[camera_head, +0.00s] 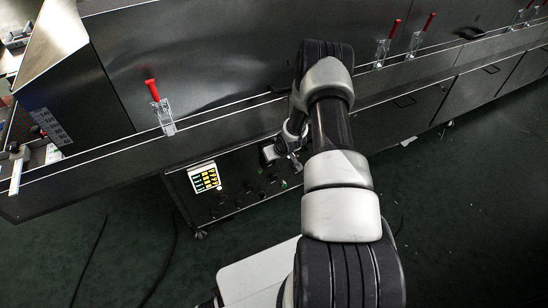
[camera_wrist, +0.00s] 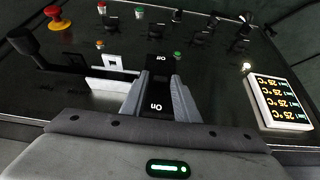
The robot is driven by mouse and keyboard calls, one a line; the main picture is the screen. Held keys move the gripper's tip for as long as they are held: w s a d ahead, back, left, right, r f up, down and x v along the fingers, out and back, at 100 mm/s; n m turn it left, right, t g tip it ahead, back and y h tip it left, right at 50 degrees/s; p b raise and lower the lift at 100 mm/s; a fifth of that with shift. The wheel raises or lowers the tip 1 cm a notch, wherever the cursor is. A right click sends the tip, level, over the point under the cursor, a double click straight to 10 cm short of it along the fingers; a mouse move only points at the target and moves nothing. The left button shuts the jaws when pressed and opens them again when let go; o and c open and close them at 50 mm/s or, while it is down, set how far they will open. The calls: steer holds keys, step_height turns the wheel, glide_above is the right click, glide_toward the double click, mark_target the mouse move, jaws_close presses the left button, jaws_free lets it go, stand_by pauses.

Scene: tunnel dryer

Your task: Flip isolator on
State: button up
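The isolator (camera_wrist: 157,64) is a black plate on the dark control panel in the wrist view. The words Off and On on it appear upside down, with Off farther away and On nearer my gripper. My gripper (camera_wrist: 159,82) is open, its two grey fingers on either side of the plate around the On mark. I cannot tell whether the fingers touch the switch. The toggle's exact position is unclear. In the head view my gripper (camera_head: 292,150) is small at the panel front, and my arm hides much of it.
A red mushroom button (camera_wrist: 56,18), a black handle (camera_wrist: 30,42), a white bracket (camera_wrist: 107,75) and several black knobs share the panel. A display (camera_wrist: 277,100) reading 25 °C is at the right; it also shows in the head view (camera_head: 204,177). Dark floor lies in front.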

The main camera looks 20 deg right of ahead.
steer(key=shift+o, duration=0.9)
steer(key=p+v, duration=0.3)
steer(key=v, duration=1.4)
steer(key=shift+r+p, duration=0.15)
steer(key=shift+p, duration=0.15)
steer(key=shift+s, duration=0.15)
